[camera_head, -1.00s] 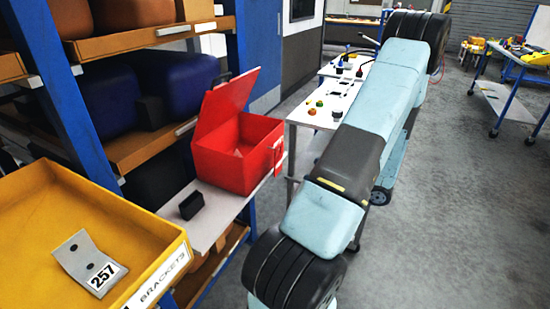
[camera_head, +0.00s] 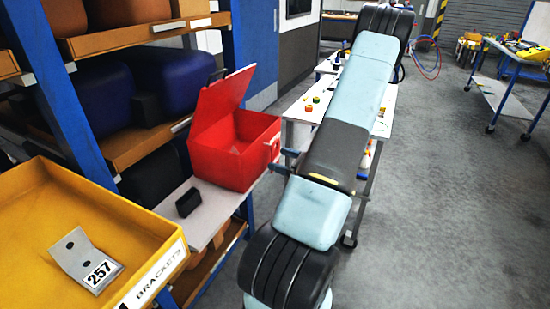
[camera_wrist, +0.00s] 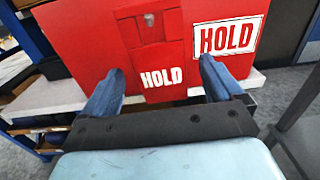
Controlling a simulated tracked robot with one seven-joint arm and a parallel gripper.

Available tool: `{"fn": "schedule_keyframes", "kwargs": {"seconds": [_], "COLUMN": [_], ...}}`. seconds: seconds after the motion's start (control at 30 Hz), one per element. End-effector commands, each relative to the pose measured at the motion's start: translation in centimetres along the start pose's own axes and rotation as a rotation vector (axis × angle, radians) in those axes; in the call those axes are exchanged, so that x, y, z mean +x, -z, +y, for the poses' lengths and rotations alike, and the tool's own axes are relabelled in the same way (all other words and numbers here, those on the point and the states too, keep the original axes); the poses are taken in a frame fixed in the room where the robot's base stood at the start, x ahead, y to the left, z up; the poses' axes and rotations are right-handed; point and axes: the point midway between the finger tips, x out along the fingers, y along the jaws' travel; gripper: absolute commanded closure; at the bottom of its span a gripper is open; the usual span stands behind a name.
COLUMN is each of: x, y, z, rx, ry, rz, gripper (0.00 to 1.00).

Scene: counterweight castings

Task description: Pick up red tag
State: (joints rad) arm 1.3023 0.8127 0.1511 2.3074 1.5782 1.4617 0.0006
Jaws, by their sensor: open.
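The red tag (camera_wrist: 160,58) hangs flat against the front of the red box (camera_wrist: 95,40) in the wrist view. It has a dark hole near its top and white "HOLD" lettering. My gripper (camera_wrist: 161,68) is open, its blue fingers on either side of the tag's lower part, with nothing gripped. Whether the fingertips touch the box front cannot be told. In the head view my gripper (camera_head: 284,161) is at the right side of the red box (camera_head: 222,160), whose lid stands open. The tag is small and hard to make out there.
The box stands on a pale shelf (camera_head: 222,222) beside a small black block (camera_head: 188,202). A yellow bracket bin (camera_head: 110,225) with a "257" tag (camera_head: 85,260) is at lower left. A white-topped table (camera_head: 300,112) stands behind my arm. Open floor lies right.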

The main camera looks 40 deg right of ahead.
Motion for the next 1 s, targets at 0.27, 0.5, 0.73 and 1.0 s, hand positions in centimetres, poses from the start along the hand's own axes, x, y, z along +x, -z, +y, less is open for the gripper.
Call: {"fn": "schedule_keyframes", "kwargs": {"seconds": [0.27, 0.5, 0.73, 1.0], "x": [1.22, 1.2, 1.19, 1.2], "y": [-0.03, -0.04, -0.05, -0.05], "z": [-0.06, -0.06, -0.06, -0.05], "rx": [-0.001, -0.002, -0.002, -0.002], "ry": [0.002, 0.002, 0.001, 0.001], "rz": [0.0, 0.0, 0.0, 0.0], "gripper": [0.06, 0.18, 0.4, 0.66]}}
